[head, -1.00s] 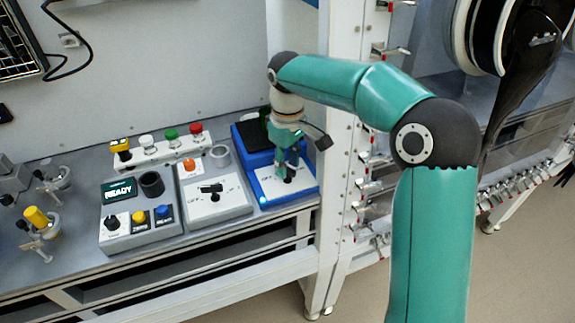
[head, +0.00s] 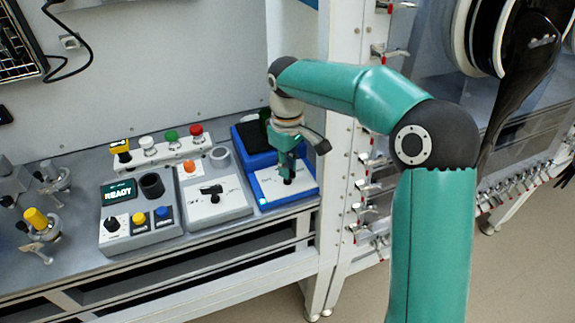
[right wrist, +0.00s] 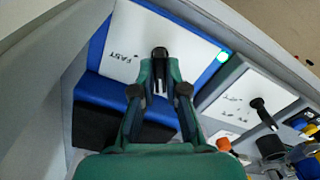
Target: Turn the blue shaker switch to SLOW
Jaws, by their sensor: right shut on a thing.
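The blue shaker (head: 253,160) stands at the right end of the bench, with a white sloping panel and a black switch knob on it. The knob (right wrist: 160,52) shows at the top centre of the right wrist view. My right gripper (head: 288,178) reaches down onto the panel and is shut on this knob, hiding most of it in the head view. In the right wrist view the word FAST is legible on the panel left of the knob; no SLOW label is legible. My left gripper is not in view.
Left of the shaker is a grey unit (head: 228,208) with a black lever. Further left is a control box (head: 140,238) with a READY display. A row of coloured buttons (head: 163,159) stands behind. A white frame post (head: 338,120) rises close to the right.

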